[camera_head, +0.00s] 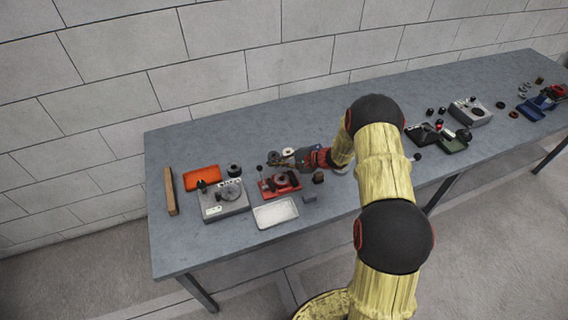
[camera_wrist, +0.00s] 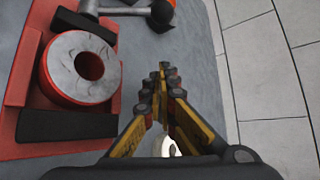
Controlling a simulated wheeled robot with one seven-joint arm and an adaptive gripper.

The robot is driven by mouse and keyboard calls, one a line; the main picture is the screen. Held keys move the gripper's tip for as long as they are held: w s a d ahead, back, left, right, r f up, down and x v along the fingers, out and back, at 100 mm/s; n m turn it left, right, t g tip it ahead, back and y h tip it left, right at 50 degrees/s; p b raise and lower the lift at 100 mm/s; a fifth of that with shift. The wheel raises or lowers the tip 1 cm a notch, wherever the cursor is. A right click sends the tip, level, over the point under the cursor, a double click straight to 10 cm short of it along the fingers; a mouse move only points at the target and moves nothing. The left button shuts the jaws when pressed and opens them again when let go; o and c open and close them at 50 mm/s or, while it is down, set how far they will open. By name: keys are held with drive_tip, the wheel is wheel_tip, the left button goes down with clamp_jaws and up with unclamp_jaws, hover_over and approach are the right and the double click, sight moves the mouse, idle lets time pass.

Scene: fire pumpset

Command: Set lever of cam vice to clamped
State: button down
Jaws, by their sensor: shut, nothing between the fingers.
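The cam vice (camera_head: 283,185) is a red fixture on the near left half of the bench. In the wrist view the red vice (camera_wrist: 20,98) is at left, with a grey-topped red ring (camera_wrist: 82,67) between its dark jaws. Its lever (camera_wrist: 118,11) is a grey bar at the top, ending in a black ball knob (camera_wrist: 162,11). My gripper (camera_wrist: 165,72) is shut and empty, beside the vice and apart from the knob. In the head view, the gripper (camera_head: 281,159) is just behind the vice.
A grey box device (camera_head: 222,205), an orange tray (camera_head: 205,177) and a wooden bar (camera_head: 170,190) lie left of the vice. A white tray (camera_head: 275,213) is in front. A block wall (camera_head: 215,75) runs behind the bench. Several fixtures stand farther right.

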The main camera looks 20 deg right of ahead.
sight(262, 177)
drive_tip(key=shift+x, duration=0.9)
drive_tip(key=shift+s+a+r, duration=0.45)
drive_tip(key=shift+s+r, duration=0.15)
drive_tip(key=shift+s, duration=0.1)
drive_tip(key=shift+s+a+r, duration=0.45)
drive_tip(key=shift+s+r, duration=0.15)
drive_tip(key=shift+s, duration=0.1)
drive_tip(key=shift+d+b, duration=0.15)
drive_tip(key=shift+b, duration=0.35)
drive_tip(key=shift+t, duration=0.3)
